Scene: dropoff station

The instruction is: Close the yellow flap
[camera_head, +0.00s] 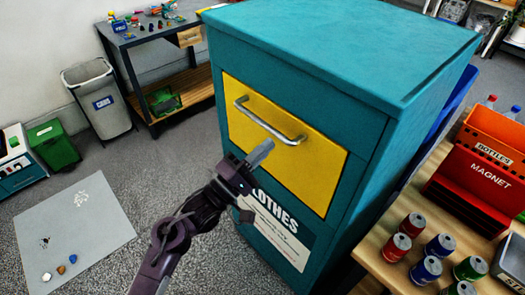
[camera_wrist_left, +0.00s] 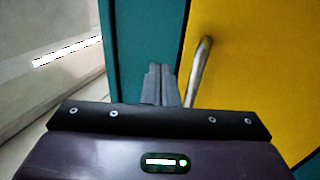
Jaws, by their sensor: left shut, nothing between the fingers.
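The yellow flap (camera_head: 318,171) is on the front of the teal clothes bin (camera_head: 345,45) in the head view and looks flush with the bin's front. A metal bar handle (camera_head: 268,122) is fixed across its upper part. My left gripper (camera_head: 262,150) is shut and empty in front of the flap, just below the handle. In the left wrist view its closed fingertips (camera_wrist_left: 160,75) are beside the handle (camera_wrist_left: 199,70), against a background of teal frame and yellow flap (camera_wrist_left: 260,60). I cannot tell whether they touch. My right gripper is not in view.
A wooden table (camera_head: 378,262) on the right holds several cans (camera_head: 412,225) and a red magnet box (camera_head: 480,170). At the left are a grey bin (camera_head: 98,98), a workbench (camera_head: 165,35) and a grey mat (camera_head: 90,235). The floor left of the clothes bin is partly clear.

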